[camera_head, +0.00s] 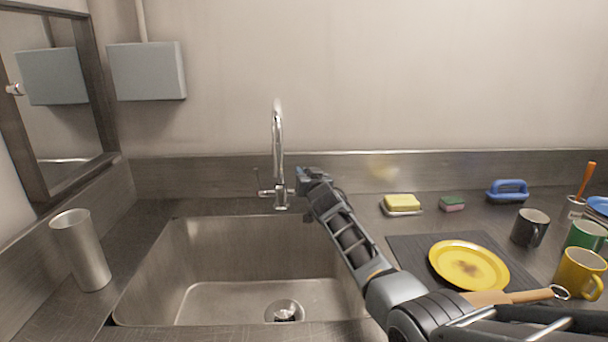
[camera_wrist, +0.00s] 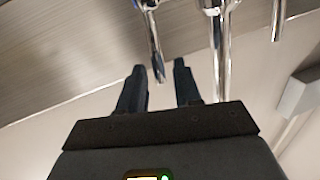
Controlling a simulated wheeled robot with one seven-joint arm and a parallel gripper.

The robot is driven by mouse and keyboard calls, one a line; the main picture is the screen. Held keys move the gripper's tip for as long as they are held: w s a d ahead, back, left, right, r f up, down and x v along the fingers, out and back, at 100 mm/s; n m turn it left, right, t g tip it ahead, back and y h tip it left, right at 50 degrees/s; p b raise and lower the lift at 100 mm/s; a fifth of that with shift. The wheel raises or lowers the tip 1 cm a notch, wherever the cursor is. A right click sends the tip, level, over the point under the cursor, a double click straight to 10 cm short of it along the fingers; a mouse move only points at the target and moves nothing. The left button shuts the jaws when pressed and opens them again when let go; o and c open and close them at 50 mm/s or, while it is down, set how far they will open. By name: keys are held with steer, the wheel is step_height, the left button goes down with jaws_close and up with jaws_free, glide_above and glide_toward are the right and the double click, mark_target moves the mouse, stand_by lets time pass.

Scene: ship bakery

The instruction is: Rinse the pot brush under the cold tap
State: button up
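The chrome tap (camera_head: 278,140) stands behind the steel sink (camera_head: 180,265), with a small lever on each side of its base. My gripper (camera_head: 303,180) is at the tap's right side and hides most of the right lever. In the wrist view my gripper (camera_wrist: 160,72) is open, with the tip of a chrome lever (camera_wrist: 152,40) between or just beyond its fingers; contact is unclear. A wooden handle with a metal ring (camera_head: 520,296) lies by the yellow plate, and an orange handle (camera_head: 586,180) stands in a holder. I cannot tell which is the pot brush. No water shows.
A metal tumbler (camera_head: 80,250) stands left of the sink. A yellow sponge (camera_head: 402,203), a small green-and-pink sponge (camera_head: 452,203) and a blue-handled scrubber (camera_head: 508,191) lie along the back. The yellow plate (camera_head: 468,264) and several mugs crowd the right counter.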

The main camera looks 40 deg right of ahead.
steer(key=shift+b+x, duration=0.3)
steer(key=shift+x, duration=0.8)
steer(key=shift+c, duration=0.4)
jaws_close()
